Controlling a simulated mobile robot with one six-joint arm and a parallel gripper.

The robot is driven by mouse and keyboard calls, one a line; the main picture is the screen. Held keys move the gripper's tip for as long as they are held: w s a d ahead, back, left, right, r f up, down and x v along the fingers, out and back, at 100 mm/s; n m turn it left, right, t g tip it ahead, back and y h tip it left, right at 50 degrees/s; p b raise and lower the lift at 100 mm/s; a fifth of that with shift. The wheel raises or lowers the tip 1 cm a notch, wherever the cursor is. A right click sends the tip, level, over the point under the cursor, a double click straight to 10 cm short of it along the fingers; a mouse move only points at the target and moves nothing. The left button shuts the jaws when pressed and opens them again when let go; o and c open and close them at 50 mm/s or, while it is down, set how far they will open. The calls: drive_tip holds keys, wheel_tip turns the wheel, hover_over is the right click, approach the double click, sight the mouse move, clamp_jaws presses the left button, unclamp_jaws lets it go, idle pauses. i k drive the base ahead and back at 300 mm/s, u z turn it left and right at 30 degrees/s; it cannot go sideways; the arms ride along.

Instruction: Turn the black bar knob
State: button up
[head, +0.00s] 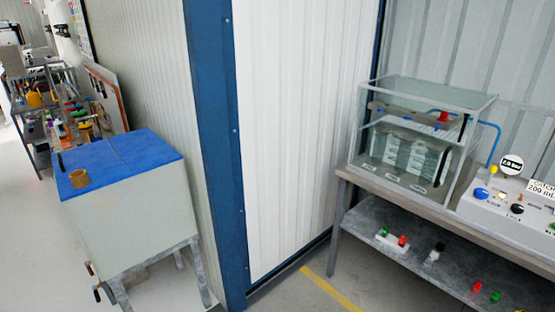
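A light control box (480,212) stands on the bench at the right edge, partly cut off by the frame. A small black knob (517,209) sits on its sloped face; it is too small to tell its bar shape or which way it points. A blue knob (482,194) is to its left, with a small lit element between and above them. My gripper is not in view.
A glass tank (415,140) stands on the bench left of the control box, joined by a blue tube (490,140). The lower shelf (400,245) holds red, green, black and white small parts. A blue-topped cabinet (130,200) stands left. Floor between is clear.

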sight(518, 209)
drive_tip(key=u, duration=1.35)
drive_tip(key=k, duration=0.1)
drive_tip(key=z, duration=2.8)
